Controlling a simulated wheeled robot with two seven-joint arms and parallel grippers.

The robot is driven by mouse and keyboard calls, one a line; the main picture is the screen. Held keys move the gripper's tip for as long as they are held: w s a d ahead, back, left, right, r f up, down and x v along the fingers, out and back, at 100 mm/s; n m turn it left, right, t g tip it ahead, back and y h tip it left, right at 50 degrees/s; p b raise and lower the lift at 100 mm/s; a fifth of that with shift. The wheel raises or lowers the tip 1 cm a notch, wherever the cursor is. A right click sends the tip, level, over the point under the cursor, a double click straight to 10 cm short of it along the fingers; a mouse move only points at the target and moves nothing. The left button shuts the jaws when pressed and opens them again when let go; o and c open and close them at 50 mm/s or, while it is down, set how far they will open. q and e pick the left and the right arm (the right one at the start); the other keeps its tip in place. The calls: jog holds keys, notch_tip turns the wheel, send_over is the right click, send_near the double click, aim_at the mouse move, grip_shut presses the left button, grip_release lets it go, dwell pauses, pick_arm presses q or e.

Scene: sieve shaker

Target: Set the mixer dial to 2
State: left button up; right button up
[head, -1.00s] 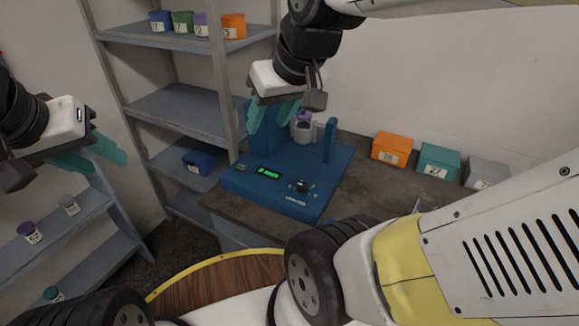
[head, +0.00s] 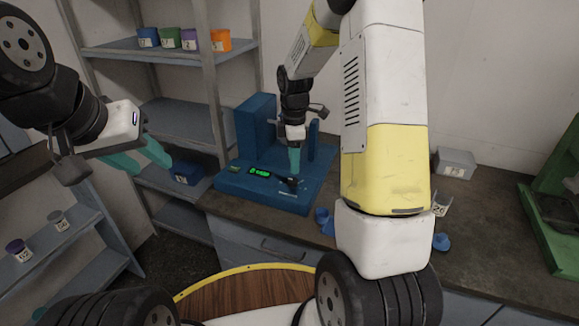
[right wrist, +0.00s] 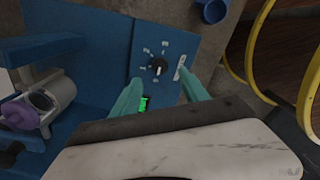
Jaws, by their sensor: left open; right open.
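The blue mixer (head: 255,195) stands on the workbench, with a lit green display (head: 260,172) on its front panel. Its black dial (head: 290,183) is to the right of the display. My left gripper (head: 155,155) is open and empty, away from the mixer.
Small blue cups (head: 322,216) stand on the bench right of the mixer. A grey box (head: 455,163) and a green frame (head: 560,200) are further right. Shelves with coloured bins (head: 220,41) stand behind.

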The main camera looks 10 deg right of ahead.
aim_at(293, 180)
notch_tip(293, 180, down, 7)
jog(key=shift+w+f, duration=0.1)
jog(key=shift+f, duration=0.1)
dwell(0.3)
grip_shut()
